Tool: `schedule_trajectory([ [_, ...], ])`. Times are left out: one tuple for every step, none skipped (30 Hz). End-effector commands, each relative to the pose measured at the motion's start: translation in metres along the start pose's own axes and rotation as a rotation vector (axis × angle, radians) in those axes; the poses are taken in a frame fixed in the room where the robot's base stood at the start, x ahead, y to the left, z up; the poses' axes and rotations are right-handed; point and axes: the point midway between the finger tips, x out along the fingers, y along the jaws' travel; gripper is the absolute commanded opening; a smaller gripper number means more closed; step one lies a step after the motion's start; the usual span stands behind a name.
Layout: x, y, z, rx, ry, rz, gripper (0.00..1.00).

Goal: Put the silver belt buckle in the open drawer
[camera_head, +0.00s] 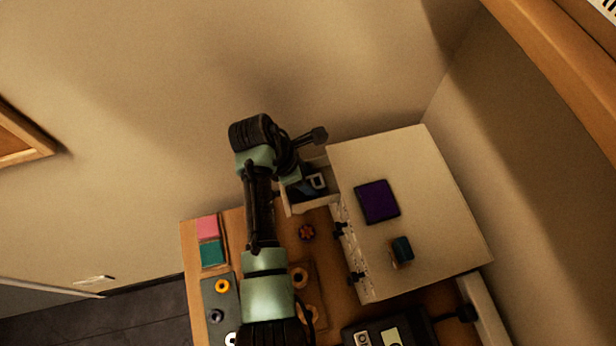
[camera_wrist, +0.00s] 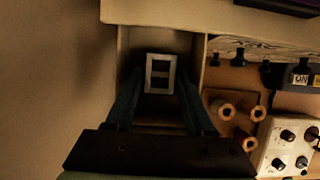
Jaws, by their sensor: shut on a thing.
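The silver belt buckle (camera_wrist: 160,74) is a small rectangular frame with a middle bar. It sits between the two fingers of my gripper (camera_wrist: 160,80), which is shut on it. The open drawer (camera_wrist: 200,62) surrounds the buckle and fingers in the wrist view; its floor is dark in shadow. In the head view the buckle (camera_head: 317,177) and my gripper (camera_head: 310,187) show over the drawer (camera_head: 312,205), which juts from the left side of the white cabinet. I cannot tell whether the buckle touches the drawer floor.
The white cabinet (camera_head: 450,210) carries a purple square (camera_head: 377,202) and a dark teal item (camera_head: 402,248). Pink (camera_head: 207,227) and teal (camera_head: 211,252) blocks lie left of my arm. Wooden pegs (camera_wrist: 222,108) and a white knobbed box (camera_wrist: 290,148) stand right of the drawer.

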Motion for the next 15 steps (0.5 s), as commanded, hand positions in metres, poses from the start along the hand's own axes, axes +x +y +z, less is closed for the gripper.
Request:
schedule_trajectory([
  [0.004,-0.0003,-0.002,-0.001,0.0,-0.002,0.0],
  [0.0063,-0.0001,-0.003,0.0,0.0,-0.001,0.0],
  [0.0082,0.0001,-0.0038,0.001,0.0,0.0,0.0],
  [0.009,0.0001,-0.0041,0.001,0.0,0.001,0.0],
  [0.0094,0.0002,-0.0042,0.001,0.0,0.001,0.0],
  [0.0095,0.0003,-0.0042,0.002,0.0,0.002,0.0],
  [0.0095,0.0003,-0.0042,0.002,0.0,0.002,0.0],
  [0.0094,0.0003,-0.0041,0.002,0.0,0.002,0.0],
  [0.0094,0.0003,-0.0041,0.002,0.0,0.002,0.0],
  [0.0093,0.0003,-0.0041,0.002,0.0,0.002,0.0],
  [0.0096,0.0003,-0.0041,0.002,0.0,0.002,0.0],
  [0.0104,0.0003,-0.0044,0.001,0.0,0.001,0.0],
  [0.0114,0.0002,-0.0048,0.001,0.0,0.001,0.0],
  [0.0124,0.0002,-0.0051,0.001,0.0,0.001,0.0],
  [0.013,0.0002,-0.0054,0.001,0.0,0.001,0.56],
])
